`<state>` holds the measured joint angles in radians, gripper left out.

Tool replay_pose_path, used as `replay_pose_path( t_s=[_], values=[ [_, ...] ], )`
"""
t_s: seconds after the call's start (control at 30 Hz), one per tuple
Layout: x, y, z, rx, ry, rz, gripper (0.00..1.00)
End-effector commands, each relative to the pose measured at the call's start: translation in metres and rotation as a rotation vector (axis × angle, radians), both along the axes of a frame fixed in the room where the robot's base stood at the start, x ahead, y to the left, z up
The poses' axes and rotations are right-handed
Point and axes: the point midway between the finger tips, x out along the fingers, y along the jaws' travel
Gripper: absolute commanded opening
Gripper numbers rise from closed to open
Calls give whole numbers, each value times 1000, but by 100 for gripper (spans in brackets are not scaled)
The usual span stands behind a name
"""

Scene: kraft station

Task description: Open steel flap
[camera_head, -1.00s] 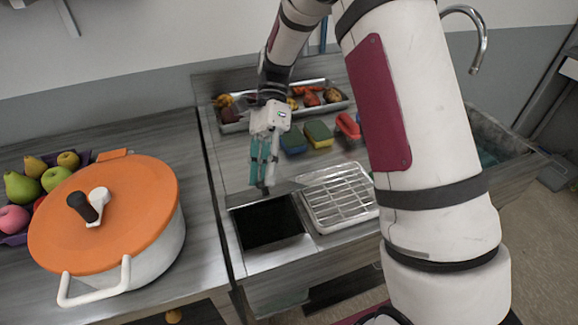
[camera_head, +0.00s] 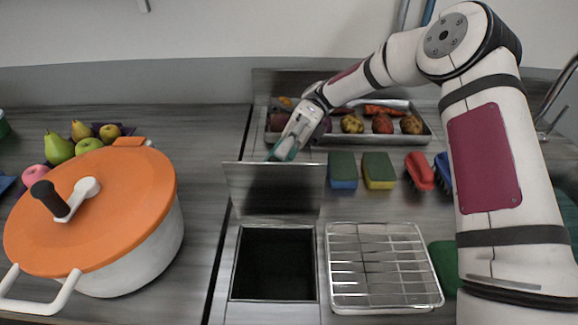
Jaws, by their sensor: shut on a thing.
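The steel flap (camera_head: 274,188) stands raised, close to upright, along the back edge of a dark square opening (camera_head: 273,264) in the counter. The opening is uncovered. My gripper (camera_head: 281,152) reaches down from the back right to the flap's top edge, near its middle. Its green-teal fingers are shut on the flap there. The fingertips are partly hidden at or behind the edge.
A wire rack (camera_head: 384,266) sits right of the opening. Sponges (camera_head: 342,170) and brushes (camera_head: 420,171) lie behind the rack. A metal tray (camera_head: 425,126) of vegetables is at the back. A large orange-lidded pot (camera_head: 140,230) stands on the left.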

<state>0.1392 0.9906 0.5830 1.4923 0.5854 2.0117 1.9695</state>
Motion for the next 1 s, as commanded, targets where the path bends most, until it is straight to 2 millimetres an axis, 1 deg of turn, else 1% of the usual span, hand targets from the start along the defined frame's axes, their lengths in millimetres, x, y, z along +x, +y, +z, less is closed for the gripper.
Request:
replay_pose_path(
  t_s=[0.03, 0.3, 0.93, 0.97, 1.0],
  values=[
    [6, 0, -4, 6, 21, -5, 0],
    [16, 1, -5, 2, 98, -4, 0],
    [19, 2, -5, -1, 127, -4, 0],
    [19, 2, -5, -1, 127, -4, 32],
    [19, 2, -5, -1, 127, -4, 41]
  ],
)
